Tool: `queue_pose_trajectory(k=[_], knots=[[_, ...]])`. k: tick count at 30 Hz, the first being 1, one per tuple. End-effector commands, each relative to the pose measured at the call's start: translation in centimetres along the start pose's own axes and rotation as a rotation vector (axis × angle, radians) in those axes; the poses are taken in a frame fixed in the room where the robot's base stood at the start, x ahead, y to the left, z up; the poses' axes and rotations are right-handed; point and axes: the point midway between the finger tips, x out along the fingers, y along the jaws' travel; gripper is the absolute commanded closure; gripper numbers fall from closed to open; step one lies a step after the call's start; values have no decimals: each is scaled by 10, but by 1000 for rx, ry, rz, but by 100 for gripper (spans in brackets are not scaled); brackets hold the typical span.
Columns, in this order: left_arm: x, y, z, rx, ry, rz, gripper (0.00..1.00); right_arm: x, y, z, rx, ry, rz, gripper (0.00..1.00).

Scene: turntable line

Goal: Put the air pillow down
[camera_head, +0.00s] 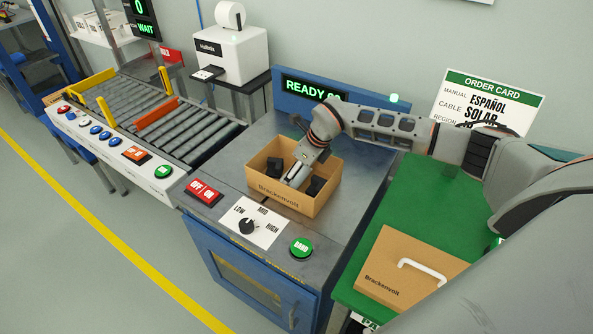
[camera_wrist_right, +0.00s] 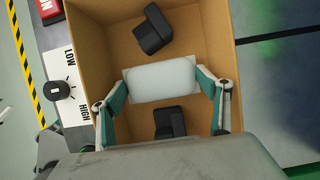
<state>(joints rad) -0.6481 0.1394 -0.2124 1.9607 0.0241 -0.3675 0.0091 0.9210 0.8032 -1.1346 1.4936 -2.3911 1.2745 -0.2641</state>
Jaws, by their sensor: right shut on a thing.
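The white air pillow (camera_wrist_right: 163,80) is between the fingers of my right gripper (camera_wrist_right: 165,93) in the right wrist view. It is inside the open cardboard box (camera_head: 282,198), between two black parts (camera_wrist_right: 153,30) (camera_wrist_right: 169,122). I cannot tell whether the pillow touches the box floor. In the head view my right gripper (camera_head: 297,177) points down into the box and largely hides the pillow. My left gripper is not in view.
The box stands on a metal bench (camera_head: 238,160) behind an OFF/ON switch (camera_head: 204,190), a LOW-MID-HIGH dial (camera_head: 247,226) and a green BAND button (camera_head: 301,247). A green table (camera_head: 352,284) at right bears a cardboard lid with a white handle (camera_head: 421,270). A roller conveyor (camera_head: 184,131) lies left.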

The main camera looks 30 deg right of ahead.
Motion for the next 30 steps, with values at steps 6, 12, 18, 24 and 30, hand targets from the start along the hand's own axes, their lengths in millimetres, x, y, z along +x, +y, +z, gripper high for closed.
queue_pose_trajectory(k=[6,12,18,24,30], knots=[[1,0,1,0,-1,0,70,3,0,-1,0,0,0,17],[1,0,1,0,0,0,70,3,0,-1,0,0,0,17],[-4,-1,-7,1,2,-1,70,-12,0,6,-1,-2,-1,17],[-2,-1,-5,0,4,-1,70,-50,-1,4,-1,-3,-2,17],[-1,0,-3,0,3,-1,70,-91,-1,4,-1,-3,-3,17]])
